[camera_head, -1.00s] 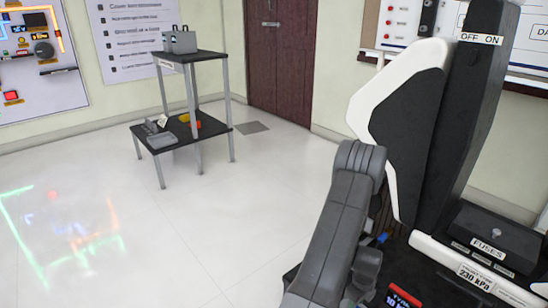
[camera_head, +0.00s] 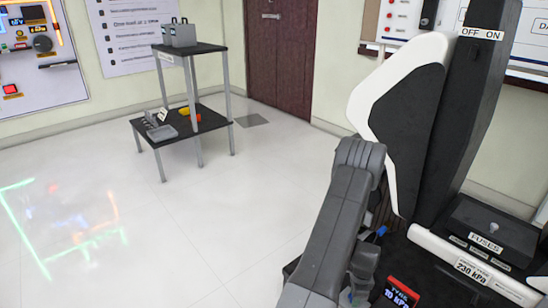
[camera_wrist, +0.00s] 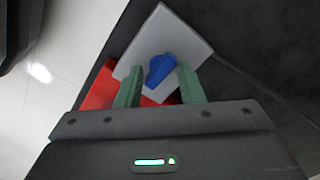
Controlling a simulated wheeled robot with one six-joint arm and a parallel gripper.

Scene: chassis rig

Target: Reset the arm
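My gripper shows in the wrist view (camera_wrist: 158,80) as two green fingers, spread apart and open. A blue knob (camera_wrist: 160,70) on a light grey plate (camera_wrist: 185,40) lies just beyond and between the fingertips. I cannot tell whether the fingers touch it. A red part (camera_wrist: 98,92) shows behind the left finger. In the head view my grey arm (camera_head: 340,215) is bent, with its elbow up and its lower part reaching down beside the black rig. A small blue part (camera_head: 381,231) shows right of the arm. The gripper is mostly hidden there.
The rig carries a red TYRE display (camera_head: 402,293) reading 10 kPa, a 230 kPa label (camera_head: 474,271), a FUSES box (camera_head: 490,228) and a tall black post (camera_head: 480,100) with a white-edged panel (camera_head: 395,85). A two-level table (camera_head: 195,120) stands far off. The floor at left is clear.

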